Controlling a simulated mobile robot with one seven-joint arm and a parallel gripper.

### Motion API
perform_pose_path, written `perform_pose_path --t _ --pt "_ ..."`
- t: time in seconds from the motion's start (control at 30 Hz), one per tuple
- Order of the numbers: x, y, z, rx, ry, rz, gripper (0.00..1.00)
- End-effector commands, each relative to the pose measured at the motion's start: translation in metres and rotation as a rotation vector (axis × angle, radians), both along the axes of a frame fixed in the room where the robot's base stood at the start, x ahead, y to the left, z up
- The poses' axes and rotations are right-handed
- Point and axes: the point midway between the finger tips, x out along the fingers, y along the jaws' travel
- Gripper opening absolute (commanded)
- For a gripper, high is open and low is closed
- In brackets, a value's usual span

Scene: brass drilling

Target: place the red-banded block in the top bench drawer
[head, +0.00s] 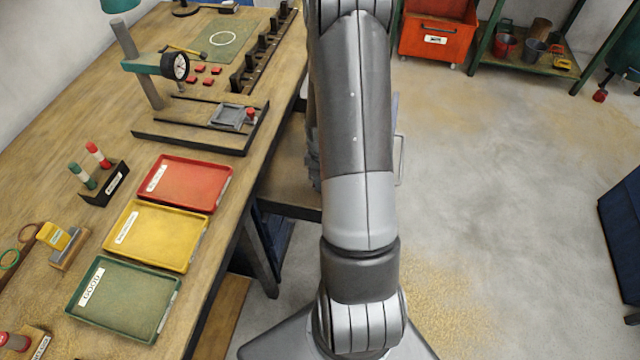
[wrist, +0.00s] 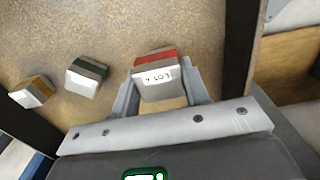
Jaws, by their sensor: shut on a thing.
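The red-banded block (wrist: 157,80), pale with a white label, is between the two fingers of my gripper (wrist: 162,92) in the wrist view. The gripper is shut on it. Below and around it is a brown surface (wrist: 110,35) between dark edges, which looks like a drawer floor. I cannot tell whether the block touches that surface. In the head view a pulled-out drawer (head: 287,182) shows beside the bench, partly behind my arm. My gripper and the block are hidden there.
A green-banded block (wrist: 86,76) and a yellow-banded block (wrist: 32,92) lie left of the held block. On the bench are red (head: 186,182), yellow (head: 155,236) and green (head: 122,299) trays and a gauge stand (head: 150,85). The floor at right is mostly clear.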

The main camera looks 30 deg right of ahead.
Motion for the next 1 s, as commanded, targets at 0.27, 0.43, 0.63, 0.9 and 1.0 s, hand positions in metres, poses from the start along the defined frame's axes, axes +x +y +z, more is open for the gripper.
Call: perform_pose_path --t 0.27,0.43,0.63,0.9,1.0 --pt "0.003 0.003 -0.014 0.001 0.002 0.000 0.00" --pt "0.003 0.003 -0.035 0.001 0.001 -0.001 0.00" --pt "0.004 0.002 -0.042 -0.001 -0.001 0.000 0.00" --pt "0.003 0.002 -0.045 0.000 0.000 0.000 0.00" --pt "0.003 0.002 -0.045 0.000 0.000 -0.001 0.50"
